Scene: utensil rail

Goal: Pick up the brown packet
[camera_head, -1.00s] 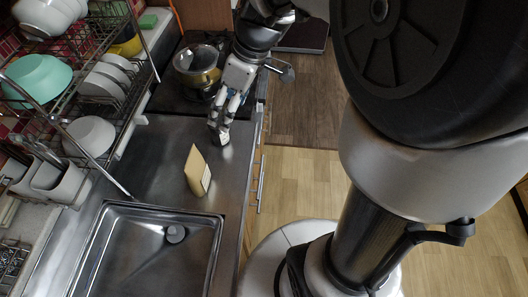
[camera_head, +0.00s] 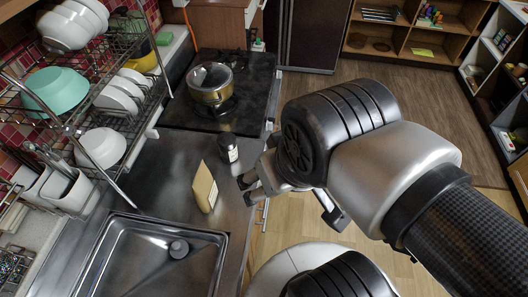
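The brown packet (camera_head: 204,187) stands upright on the steel counter, just behind the right part of the sink. My gripper (camera_head: 246,189) is to the right of the packet, near the counter's front edge, with its fingers pointing left toward it. The two fingertips look spread apart, with a gap between them and nothing held. A gap of bare counter shows between the fingertips and the packet. The rest of my gripper is partly hidden behind my arm.
A small dark jar (camera_head: 228,148) with a pale label stands behind the packet, close to my gripper. A pot (camera_head: 210,84) sits on the black stove. The sink (camera_head: 150,262) lies in front. A dish rack (camera_head: 112,120) with bowls stands at left.

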